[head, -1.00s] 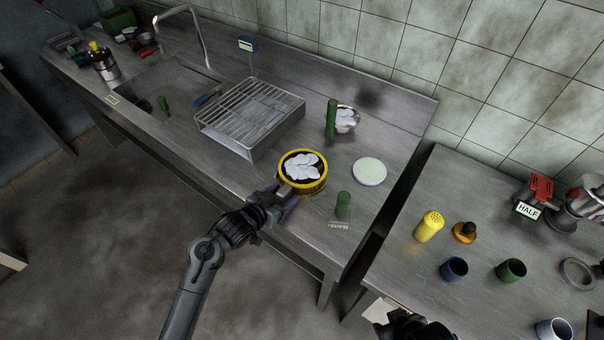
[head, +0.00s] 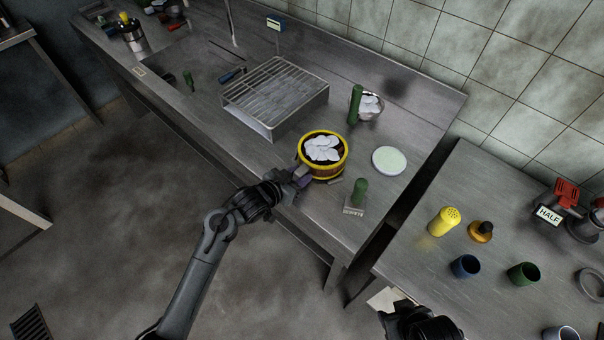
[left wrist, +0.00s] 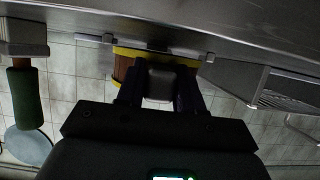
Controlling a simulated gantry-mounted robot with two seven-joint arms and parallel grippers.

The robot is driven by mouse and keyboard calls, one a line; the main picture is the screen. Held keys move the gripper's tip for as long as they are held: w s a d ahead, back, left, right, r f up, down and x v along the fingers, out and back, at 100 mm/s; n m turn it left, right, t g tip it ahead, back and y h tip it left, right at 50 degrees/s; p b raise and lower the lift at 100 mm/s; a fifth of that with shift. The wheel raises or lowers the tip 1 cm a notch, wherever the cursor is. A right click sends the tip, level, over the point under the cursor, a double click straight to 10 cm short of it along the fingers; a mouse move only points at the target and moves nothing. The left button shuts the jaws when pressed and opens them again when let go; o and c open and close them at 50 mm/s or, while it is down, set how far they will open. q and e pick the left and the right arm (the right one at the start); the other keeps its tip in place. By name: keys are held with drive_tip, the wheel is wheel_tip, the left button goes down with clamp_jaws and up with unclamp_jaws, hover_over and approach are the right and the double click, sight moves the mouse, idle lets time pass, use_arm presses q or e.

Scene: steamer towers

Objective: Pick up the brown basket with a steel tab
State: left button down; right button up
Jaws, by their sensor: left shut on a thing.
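The brown basket (head: 325,170) has yellow rims and holds several white dumpling-like pieces. It is at the front part of the steel counter, and it also shows in the left wrist view (left wrist: 122,68), partly hidden by the gripper. My left gripper (head: 303,174) is at the basket's near left side, shut on its grey tab (left wrist: 161,82). The basket looks level. I cannot tell whether it still touches the counter. My right gripper (head: 422,326) is a dark shape at the bottom edge, and its fingers cannot be made out.
A wire rack (head: 275,95) stands left of the basket. A pale round disc (head: 389,160) lies to its right. A bowl (head: 368,106) with a green cylinder is behind. A gap separates the right table (head: 430,265).

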sight(308, 165)
use_arm(q)
drive_tip(key=r, duration=0.3)
drive_tip(key=shift+d+r+p, duration=0.15)
drive_tip(key=shift+d+p, duration=0.15)
drive_tip(key=shift+d, duration=0.05)
drive_tip(key=s+d+r, duration=0.2)
drive_tip(key=d+r, duration=0.4)
drive_tip(key=d, duration=0.4)
drive_tip(key=shift+s+d+r+p, duration=0.2)
drive_tip(key=shift+s+d+p, duration=0.15)
drive_tip(key=shift+p, duration=0.05)
drive_tip(key=c, duration=1.4)
unclamp_jaws()
clamp_jaws()
